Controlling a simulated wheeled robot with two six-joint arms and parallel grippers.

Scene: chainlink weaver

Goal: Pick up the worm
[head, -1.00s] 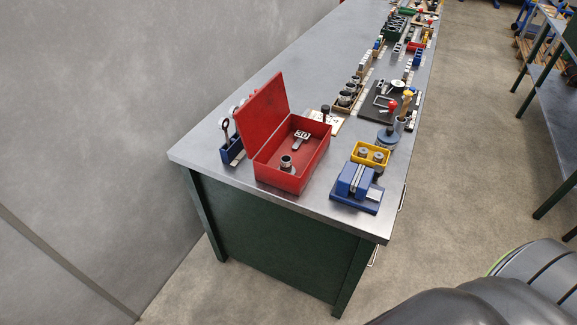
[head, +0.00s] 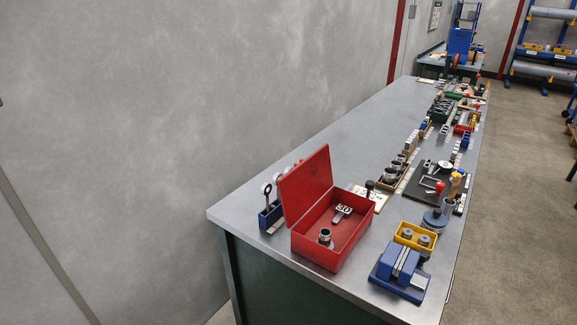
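I cannot make out a worm for certain among the small parts on the bench. An open red metal box (head: 322,253) stands near the bench's front end, its lid tipped up at the left. Inside it lie a dark metal ring-like part (head: 325,237) and a small pale tagged piece (head: 342,212). A blue vise (head: 400,272) sits to the right of the box, and a yellow bin (head: 415,237) with round metal parts is just behind the vise. Neither of my grippers is in view.
The long grey workbench (head: 330,138) runs away to the back right along a grey wall. A blue holder (head: 270,215) stands left of the box. Several tools and parts line the bench's right side. Its left far half is bare. Open floor (head: 515,220) lies to the right.

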